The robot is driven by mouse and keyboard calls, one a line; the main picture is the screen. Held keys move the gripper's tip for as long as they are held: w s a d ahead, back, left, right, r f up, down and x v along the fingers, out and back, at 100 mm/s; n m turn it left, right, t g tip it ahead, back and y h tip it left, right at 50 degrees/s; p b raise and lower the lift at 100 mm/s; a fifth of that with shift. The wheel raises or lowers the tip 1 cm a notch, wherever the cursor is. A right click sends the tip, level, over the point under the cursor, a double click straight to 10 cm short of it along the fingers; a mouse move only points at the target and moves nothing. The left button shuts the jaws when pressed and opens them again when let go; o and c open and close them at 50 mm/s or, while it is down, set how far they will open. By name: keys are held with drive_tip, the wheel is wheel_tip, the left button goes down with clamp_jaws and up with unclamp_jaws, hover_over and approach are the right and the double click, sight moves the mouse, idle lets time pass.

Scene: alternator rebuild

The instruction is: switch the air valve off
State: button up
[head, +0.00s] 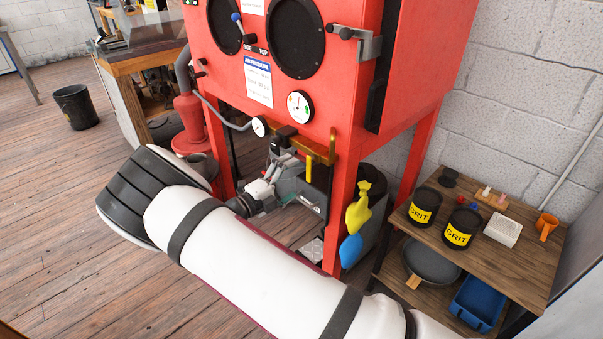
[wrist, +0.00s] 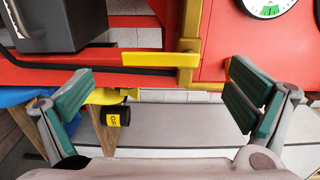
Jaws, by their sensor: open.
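The air valve has a yellow lever (head: 308,168) on a brass pipe (head: 331,147) under the front of the red blast cabinet (head: 342,95). In the wrist view the lever (wrist: 155,60) extends left from the brass valve body (wrist: 187,62), crosswise to the pipe (wrist: 192,25). My gripper (wrist: 158,85) is open and empty. Its green-padded fingers stand wide apart, with the lever between and beyond them in the picture. I see no contact; the exact distance cannot be told. In the head view my gripper is partly hidden among parts under the cabinet.
A pressure gauge (head: 300,106) is on the cabinet face. Yellow and blue gloves (head: 358,207) hang by the cabinet's front leg. A wooden bench (head: 522,235) with grit cans (head: 424,206) stands at right. Open floor (head: 70,210) lies at left.

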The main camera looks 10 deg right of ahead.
drive_tip(key=v, duration=0.7)
drive_tip(key=shift+a, duration=0.1)
drive_tip(key=s+d+r+m+g+y, duration=0.7)
drive_tip(key=s+d+r+m+g, duration=0.4)
drive_tip(key=s+d+r+m, duration=0.8)
drive_tip(key=s+a+r+m+t+y, duration=0.2)
drive_tip(key=s+a+m+y, duration=0.2)
drive_tip(key=s+m, duration=0.8)
drive_tip(key=s+a+r+m+t+y, duration=0.1)
drive_tip(key=s+a+r+m+y, duration=0.3)
drive_tip(key=s+m, duration=0.75)
wheel_tip(320, 180, up, 14)
drive_tip(key=d+t+p, duration=0.1)
drive_tip(key=t+p, duration=0.2)
drive_tip(key=p, duration=1.1)
drive_tip(key=shift+s+f+y, duration=0.25)
drive_tip(key=shift+y, duration=0.05)
